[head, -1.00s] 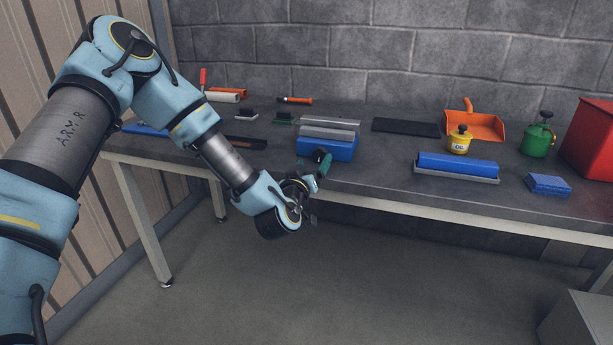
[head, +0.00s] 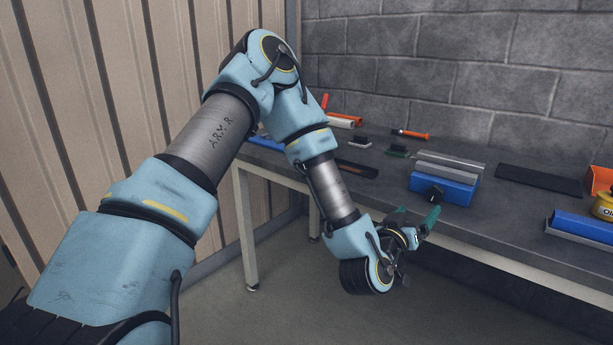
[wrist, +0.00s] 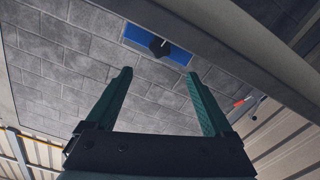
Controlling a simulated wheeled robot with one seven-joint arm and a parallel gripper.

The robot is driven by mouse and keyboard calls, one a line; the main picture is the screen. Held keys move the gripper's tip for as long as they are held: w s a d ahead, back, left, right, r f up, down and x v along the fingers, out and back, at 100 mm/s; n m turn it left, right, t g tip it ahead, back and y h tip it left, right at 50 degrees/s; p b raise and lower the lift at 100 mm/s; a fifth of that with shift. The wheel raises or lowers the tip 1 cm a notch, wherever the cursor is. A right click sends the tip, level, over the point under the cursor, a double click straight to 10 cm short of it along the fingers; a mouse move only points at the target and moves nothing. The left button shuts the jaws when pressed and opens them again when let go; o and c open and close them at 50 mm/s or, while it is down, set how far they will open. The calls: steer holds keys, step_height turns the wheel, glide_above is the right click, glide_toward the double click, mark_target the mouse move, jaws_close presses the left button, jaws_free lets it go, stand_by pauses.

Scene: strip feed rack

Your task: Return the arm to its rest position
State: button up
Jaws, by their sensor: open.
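My gripper (head: 418,218) is at the end of my blue arm, in front of the workbench's front edge in the head view. In the wrist view its two green fingers (wrist: 160,90) stand wide apart with nothing between them. The blue strip feed block (head: 444,187) with grey metal strips on top sits on the bench just beyond the gripper, apart from it as far as I can tell. Its blue front with a dark knob (wrist: 158,47) also shows in the wrist view, past the fingertips.
The grey workbench (head: 490,222) runs along a block wall. On it are an orange-handled tool (head: 411,134), a black mat (head: 538,180), a blue roller tray (head: 582,228), a yellow oil can (head: 604,206) and an orange dustpan (head: 602,181). Floor in front of the bench is clear.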

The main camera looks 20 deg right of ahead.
steer(key=shift+w, duration=0.15)
steer(key=w+a+f+g+y+p, duration=0.15)
steer(key=w+a+y, duration=0.4)
steer(key=a, duration=0.55)
steer(key=w+a+f+g+y, duration=0.15)
steer(key=w+a+y, duration=0.25)
steer(key=w+a, duration=0.55)
steer(key=s+a+r+n+g+y, duration=0.1)
steer(key=s+a, duration=0.3)
steer(key=a, duration=0.5)
steer(key=s+a+r+n+g+y+p, duration=0.1)
steer(key=s+a+r+n+g+y, duration=0.1)
steer(key=a, duration=0.7)
steer(key=s+a+r+n+g+y, duration=0.2)
steer(key=s+a+r+n, duration=0.1)
steer(key=a, duration=0.6)
steer(key=s+r, duration=0.1)
steer(key=s, duration=0.1)
steer(key=shift+s+a+p, duration=0.3)
steer(key=shift+s, duration=0.1)
